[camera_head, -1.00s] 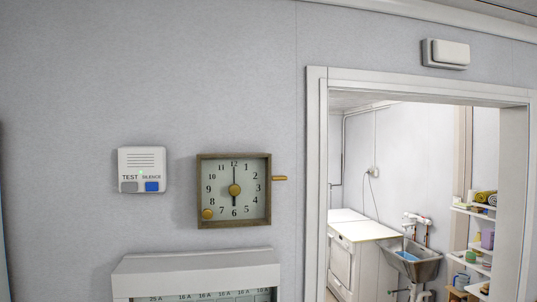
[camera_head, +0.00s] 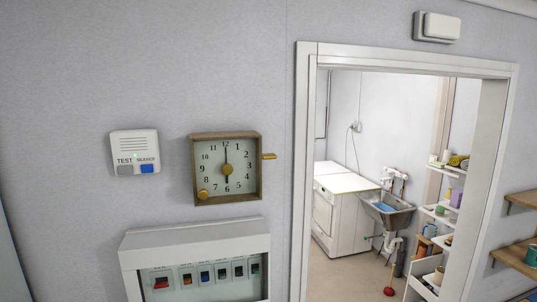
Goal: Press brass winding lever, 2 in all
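The brass winding lever (camera_head: 269,156) sticks out of the right side of a square wall clock (camera_head: 210,150) with a wooden frame. The lever lies about level. The clock has a pale face, black numerals, a brass centre knob (camera_head: 227,169) and a smaller brass knob (camera_head: 203,194) at its lower left. Its hands point to 12 and 6. Neither of my grippers is in view, and nothing touches the lever.
A white box with TEST and SILENCE buttons (camera_head: 135,152) is left of the clock. A breaker panel (camera_head: 195,238) sits below it. An open doorway (camera_head: 302,150) to the right shows a metal sink (camera_head: 388,212), a white appliance (camera_head: 338,215) and shelves.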

